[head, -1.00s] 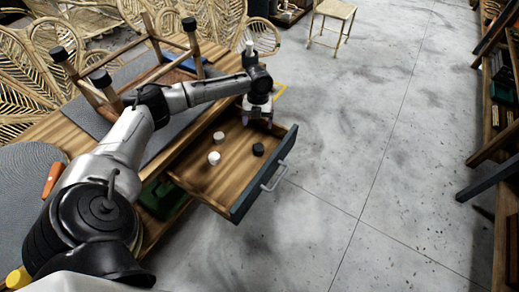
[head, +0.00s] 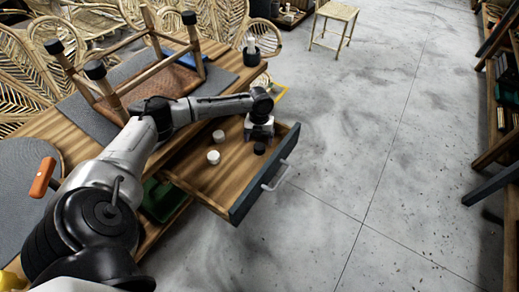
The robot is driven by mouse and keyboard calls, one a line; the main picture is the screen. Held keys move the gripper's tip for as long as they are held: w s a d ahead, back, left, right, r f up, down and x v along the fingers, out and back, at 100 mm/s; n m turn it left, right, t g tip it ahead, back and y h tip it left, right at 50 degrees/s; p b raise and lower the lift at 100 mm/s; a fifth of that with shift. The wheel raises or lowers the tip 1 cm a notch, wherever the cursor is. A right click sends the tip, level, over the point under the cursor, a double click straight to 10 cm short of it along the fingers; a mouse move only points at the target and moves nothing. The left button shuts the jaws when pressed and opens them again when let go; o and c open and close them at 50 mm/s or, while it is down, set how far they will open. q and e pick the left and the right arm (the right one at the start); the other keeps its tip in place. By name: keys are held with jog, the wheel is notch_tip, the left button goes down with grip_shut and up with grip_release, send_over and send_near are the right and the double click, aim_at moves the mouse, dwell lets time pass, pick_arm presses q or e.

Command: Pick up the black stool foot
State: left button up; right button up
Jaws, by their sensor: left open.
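The loose black stool foot (head: 259,148) lies in the open wooden drawer (head: 232,178), near its front panel. My left gripper (head: 260,138) points down over the drawer, open, just above and behind the black foot in the picture. I cannot tell whether the fingers touch it. The upturned stool (head: 165,88) stands on the workbench; the leg ends in view wear black feet, and one leg is cut off by the frame's top. My right gripper is not in view.
The drawer's dark front panel (head: 265,175) with its metal handle (head: 276,178) juts over open grey floor. A dark cup (head: 251,56) stands at the bench's far end. An orange-handled tool (head: 43,178) lies at left. Shelves line the right side.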

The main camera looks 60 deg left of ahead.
aim_at(259, 146)
pick_arm(q)
jog(key=f, duration=0.1)
jog(key=f+b, duration=0.1)
jog(key=f, duration=0.1)
jog(key=f+b, duration=0.1)
jog(key=shift+s+d+f, duration=0.15)
jog(key=shift+d+f, duration=0.05)
jog(key=shift+d, duration=0.15)
jog(key=shift+r, duration=0.1)
jog(key=c, duration=0.9)
jog(key=shift+c, duration=0.4)
jog(key=shift+r, duration=0.1)
